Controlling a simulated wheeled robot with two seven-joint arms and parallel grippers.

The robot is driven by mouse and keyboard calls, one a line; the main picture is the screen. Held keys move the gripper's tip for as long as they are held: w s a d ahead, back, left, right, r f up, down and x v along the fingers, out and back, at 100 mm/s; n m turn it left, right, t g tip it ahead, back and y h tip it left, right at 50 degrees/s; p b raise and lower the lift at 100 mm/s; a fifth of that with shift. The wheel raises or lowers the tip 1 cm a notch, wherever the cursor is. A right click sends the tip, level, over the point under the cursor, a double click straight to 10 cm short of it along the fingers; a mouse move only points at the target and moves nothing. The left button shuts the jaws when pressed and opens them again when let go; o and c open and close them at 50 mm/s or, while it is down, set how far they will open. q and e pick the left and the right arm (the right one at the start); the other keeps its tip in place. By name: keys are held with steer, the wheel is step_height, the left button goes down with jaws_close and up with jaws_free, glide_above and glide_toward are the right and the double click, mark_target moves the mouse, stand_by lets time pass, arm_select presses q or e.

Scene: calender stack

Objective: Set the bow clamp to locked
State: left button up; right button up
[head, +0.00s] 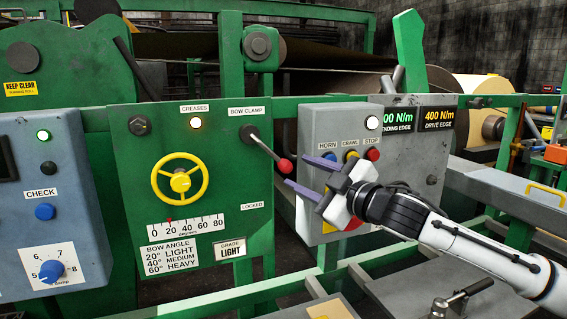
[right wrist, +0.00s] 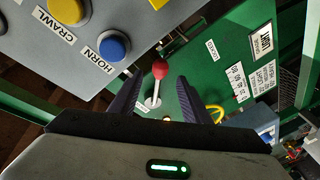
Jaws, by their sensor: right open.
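The bow clamp lever (head: 264,147) is a grey rod with a red ball knob (head: 285,165) on the green panel (head: 228,150). It slants down to the right from its pivot below the BOW CLAMP label (head: 250,111). The LOCKED label (head: 252,206) sits lower on the panel, below the lever. My right gripper (head: 302,174) is open, its two purple fingers pointing left at the knob. In the right wrist view the red knob (right wrist: 160,70) shows between the fingers (right wrist: 155,95), with no visible grip on it. My left gripper is not in view.
A grey box (head: 318,130) with HORN, CRAWL and STOP buttons stands just right of the lever, behind my gripper. A yellow handwheel (head: 180,182) and an angle scale (head: 186,224) are on the green panel's left. A green rail (head: 330,283) runs below.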

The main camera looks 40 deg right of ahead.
mark_target(288, 166)
steer(key=w+p, duration=0.2)
steer(key=w, duration=0.4)
steer(key=shift+w+a+r, duration=0.1)
steer(key=shift+r, duration=0.05)
steer(key=shift+w+p, duration=0.4)
steer(key=shift+w, duration=0.25)
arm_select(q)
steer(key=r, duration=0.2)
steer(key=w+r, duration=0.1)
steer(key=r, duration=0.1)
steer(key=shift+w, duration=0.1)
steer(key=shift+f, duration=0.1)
arm_select(e)
steer(key=shift+f, duration=0.2)
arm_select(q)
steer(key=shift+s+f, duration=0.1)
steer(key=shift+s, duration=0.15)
arm_select(e)
jaws_close()
